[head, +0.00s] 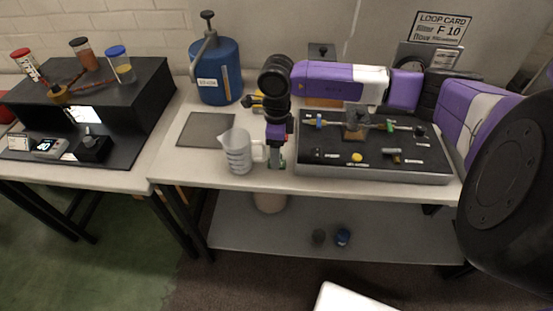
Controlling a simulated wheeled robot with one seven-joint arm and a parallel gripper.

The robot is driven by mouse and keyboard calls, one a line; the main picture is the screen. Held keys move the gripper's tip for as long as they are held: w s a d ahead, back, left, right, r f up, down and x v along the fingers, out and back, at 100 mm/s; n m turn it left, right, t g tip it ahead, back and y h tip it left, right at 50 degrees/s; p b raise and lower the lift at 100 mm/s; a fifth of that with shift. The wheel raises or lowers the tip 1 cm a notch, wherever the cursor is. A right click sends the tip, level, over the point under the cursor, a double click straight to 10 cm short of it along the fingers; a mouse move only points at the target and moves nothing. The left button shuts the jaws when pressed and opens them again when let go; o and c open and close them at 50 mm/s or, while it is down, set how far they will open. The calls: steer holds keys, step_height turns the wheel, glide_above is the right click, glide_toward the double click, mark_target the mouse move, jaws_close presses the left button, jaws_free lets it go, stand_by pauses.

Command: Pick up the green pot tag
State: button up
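My gripper (277,160) points down over the front part of the white table, between the clear measuring jug and the dark tray. The fingers are mostly hidden by the dark wrist and purple parts above.
The measuring jug (238,153) stands close left of my gripper. The dark tray (438,178) with small fittings lies close right. A blue pump canister (217,72) stands behind. A grey mat (206,129) lies left. A black stand (150,85) holds jars farther left.

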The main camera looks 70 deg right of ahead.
steer(key=shift+s+f, duration=0.1)
steer(key=shift+f, duration=1.35)
steer(key=shift+c, duration=0.2)
steer(key=c, duration=1.4)
steer(key=shift+r, duration=0.15)
